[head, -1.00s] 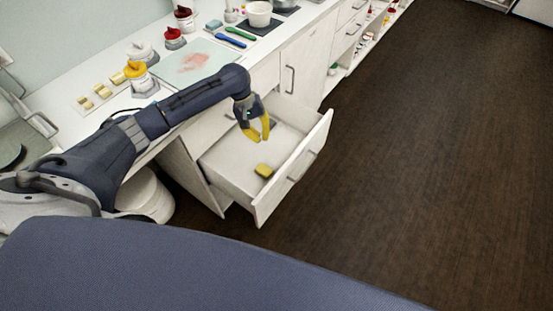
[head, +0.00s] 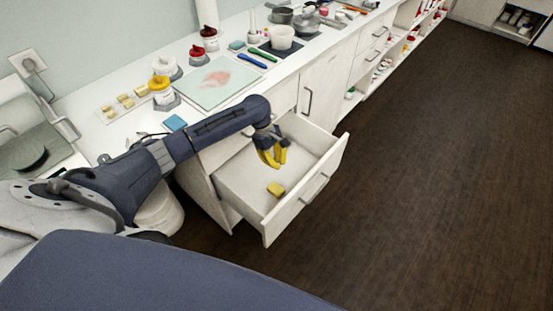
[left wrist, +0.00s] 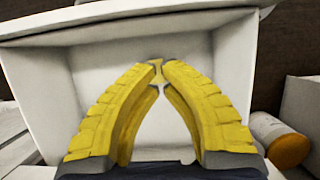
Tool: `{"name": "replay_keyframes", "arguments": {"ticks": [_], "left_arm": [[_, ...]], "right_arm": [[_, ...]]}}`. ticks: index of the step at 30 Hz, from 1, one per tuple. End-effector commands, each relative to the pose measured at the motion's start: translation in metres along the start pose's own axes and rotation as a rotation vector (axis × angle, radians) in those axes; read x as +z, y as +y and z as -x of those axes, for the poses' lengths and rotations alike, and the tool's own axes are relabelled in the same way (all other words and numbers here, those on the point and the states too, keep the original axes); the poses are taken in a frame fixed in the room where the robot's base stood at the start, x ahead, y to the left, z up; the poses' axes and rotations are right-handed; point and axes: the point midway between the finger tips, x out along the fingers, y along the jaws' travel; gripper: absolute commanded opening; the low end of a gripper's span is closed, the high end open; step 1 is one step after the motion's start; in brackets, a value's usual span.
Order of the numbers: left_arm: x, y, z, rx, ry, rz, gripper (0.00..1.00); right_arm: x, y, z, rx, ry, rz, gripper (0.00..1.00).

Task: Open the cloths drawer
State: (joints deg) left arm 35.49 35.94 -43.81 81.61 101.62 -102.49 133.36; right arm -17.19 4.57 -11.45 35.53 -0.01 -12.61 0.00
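The open drawer (head: 240,187) is white and pulled well out from the counter, with a bar handle (head: 315,188) on its front panel. I cannot confirm from the frames that it is the cloths drawer. A small yellow block (head: 276,189) lies on its floor. My left gripper (head: 274,163), with yellow fingers, hangs over the drawer's opening, apart from the handle. My right gripper is not in view.
The counter above holds a cutting board (head: 215,82), yellow-topped jar (head: 161,90), blue sponge (head: 175,122) and white pot (head: 281,37). A closed cabinet door (head: 325,85) stands beyond the drawer. The dark floor (head: 430,150) at right is clear. An orange-lidded jar (left wrist: 285,148) shows in the wrist view.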

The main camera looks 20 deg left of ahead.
Motion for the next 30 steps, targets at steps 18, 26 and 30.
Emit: {"name": "replay_keyframes", "arguments": {"ticks": [18,26,30], "left_arm": [[0.028,0.0,-0.071,0.0,-0.001,-0.002,0.0],[0.036,0.0,-0.074,0.0,0.001,-0.001,0.0],[0.037,0.0,-0.074,0.0,0.001,-0.001,0.0]], "right_arm": [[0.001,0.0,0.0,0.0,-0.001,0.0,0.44],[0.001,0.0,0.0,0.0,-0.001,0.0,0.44],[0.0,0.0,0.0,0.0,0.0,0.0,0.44]]}}
